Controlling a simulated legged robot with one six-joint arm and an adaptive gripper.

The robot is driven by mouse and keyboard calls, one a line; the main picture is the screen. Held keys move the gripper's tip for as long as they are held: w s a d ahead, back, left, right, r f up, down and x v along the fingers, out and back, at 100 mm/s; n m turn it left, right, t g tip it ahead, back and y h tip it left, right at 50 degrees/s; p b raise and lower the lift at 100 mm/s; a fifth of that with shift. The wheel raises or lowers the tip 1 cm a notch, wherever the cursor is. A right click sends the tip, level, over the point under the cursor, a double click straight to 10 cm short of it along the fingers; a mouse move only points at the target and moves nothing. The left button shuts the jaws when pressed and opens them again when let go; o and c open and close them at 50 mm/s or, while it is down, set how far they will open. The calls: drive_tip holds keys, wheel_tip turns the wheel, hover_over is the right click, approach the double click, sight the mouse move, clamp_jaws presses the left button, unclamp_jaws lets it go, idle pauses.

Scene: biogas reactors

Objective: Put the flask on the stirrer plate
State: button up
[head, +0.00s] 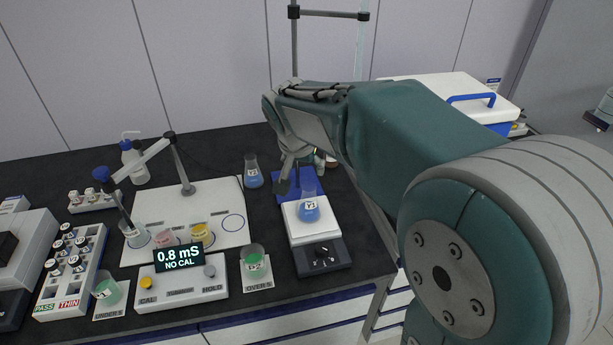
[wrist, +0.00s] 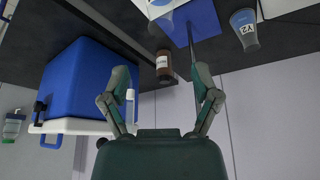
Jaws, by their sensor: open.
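A conical flask with blue liquid and a white label (head: 309,209) stands upright on the white top of the stirrer plate (head: 303,232), which has a dark front with a knob. A second blue-liquid flask (head: 253,174) stands further back to the left; a flask with a label (wrist: 244,30) shows in the wrist view. My gripper (head: 290,180) is behind and left of the flask on the plate, above a blue mat (head: 285,184). In the wrist view my gripper (wrist: 164,88) is open with nothing between its fingers. My arm hides part of the area behind the plate.
A stand with a probe arm (head: 180,165) and a white board with beakers (head: 222,240) lie left. A green beaker (head: 253,262) stands left of the plate. A brown bottle (wrist: 164,66) and blue cooler (wrist: 80,80) are beyond my gripper. A vertical rod stand (head: 294,45) rises behind.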

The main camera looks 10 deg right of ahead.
drive_tip(key=s+d+r+n+t+y, duration=0.1)
drive_tip(key=s+n, duration=0.5)
drive_tip(key=s, duration=1.8)
drive_tip(key=shift+d+t+y, duration=0.3)
drive_tip(key=shift+d+y, duration=0.3)
